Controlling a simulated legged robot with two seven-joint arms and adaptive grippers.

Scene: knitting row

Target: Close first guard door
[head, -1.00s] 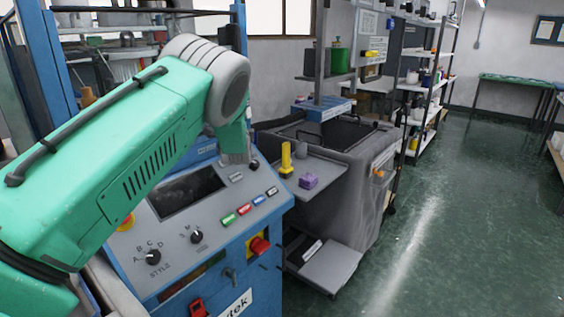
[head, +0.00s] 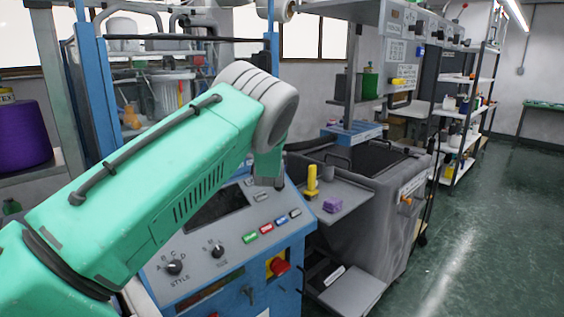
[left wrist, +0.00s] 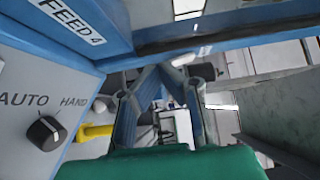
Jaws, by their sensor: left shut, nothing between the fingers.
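The blue-framed knitting machine stands at the left in the head view, with a grey control panel (head: 225,255) at its front. No guard door can be told apart with certainty; the machine's upper opening (head: 165,75) shows yarn parts inside. My green left arm crosses in front of the machine and its wrist (head: 268,165) hangs over the panel's upper right edge. In the left wrist view, the left gripper (left wrist: 178,66) is shut and empty, beside a blue panel marked FEED 4 (left wrist: 72,20). My right gripper is not in view.
A grey side shelf with a yellow post (head: 312,183) and purple block (head: 332,203) stands right of the panel, beside a grey covered bin (head: 375,225). A purple yarn cone (head: 22,135) sits far left. The green floor (head: 480,230) at right is clear.

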